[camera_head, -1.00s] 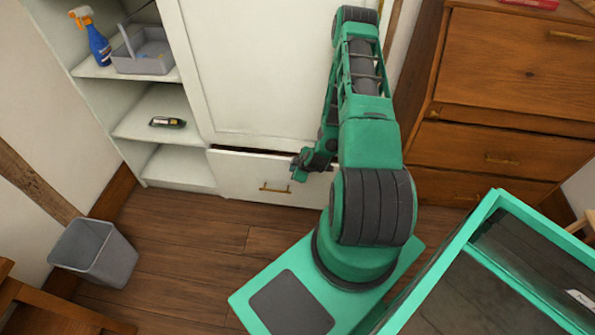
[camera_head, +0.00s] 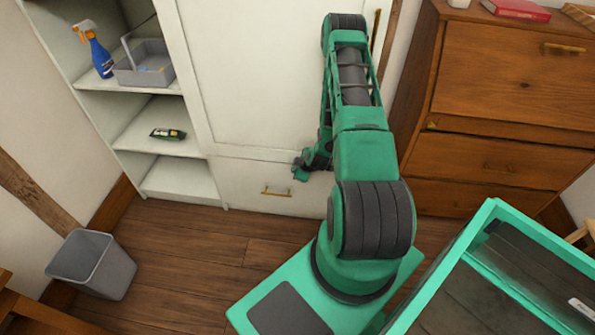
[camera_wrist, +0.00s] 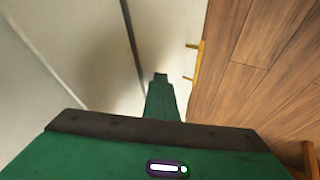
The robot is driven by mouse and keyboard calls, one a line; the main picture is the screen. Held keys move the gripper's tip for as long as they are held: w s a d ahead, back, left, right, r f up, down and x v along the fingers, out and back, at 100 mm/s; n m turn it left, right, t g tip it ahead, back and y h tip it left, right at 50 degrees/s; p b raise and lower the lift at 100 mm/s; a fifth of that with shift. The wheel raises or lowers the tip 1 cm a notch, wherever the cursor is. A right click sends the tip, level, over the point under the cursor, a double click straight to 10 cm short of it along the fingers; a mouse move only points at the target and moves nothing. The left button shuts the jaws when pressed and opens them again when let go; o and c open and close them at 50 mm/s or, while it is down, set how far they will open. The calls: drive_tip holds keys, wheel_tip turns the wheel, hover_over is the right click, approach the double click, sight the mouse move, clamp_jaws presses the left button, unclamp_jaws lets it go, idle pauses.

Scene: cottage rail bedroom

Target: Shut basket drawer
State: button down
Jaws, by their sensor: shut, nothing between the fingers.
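The white drawer (camera_head: 247,189) with a brass bar handle (camera_head: 277,191) sits at the bottom of the white cupboard. Its front looks flush, or nearly flush, with the door above. My gripper (camera_head: 300,172) is shut and empty at the upper right part of the drawer front, touching it or very close. In the wrist view my gripper (camera_wrist: 160,80) points at the drawer front, with the brass handle (camera_wrist: 196,62) to its right. A dark seam runs along the drawer's top edge there. The inside of the drawer is hidden.
Open shelves (camera_head: 160,130) at left hold a blue spray bottle (camera_head: 97,55), a grey caddy (camera_head: 145,65) and a small dark green item (camera_head: 168,134). A grey bin (camera_head: 93,262) stands on the floor. A wooden dresser (camera_head: 500,85) is at right. Floor before the drawer is clear.

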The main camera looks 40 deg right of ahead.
drive_tip(key=shift+w+d+r, duration=0.15)
drive_tip(key=shift+w+d, duration=0.1)
drive_tip(key=shift+w, duration=0.15)
drive_tip(key=s+a+r, duration=0.4)
drive_tip(key=s+r, duration=0.3)
drive_tip(key=s, duration=0.2)
drive_tip(key=shift+a+r, duration=0.3)
drive_tip(key=shift+a, duration=0.05)
drive_tip(key=shift+r, duration=0.1)
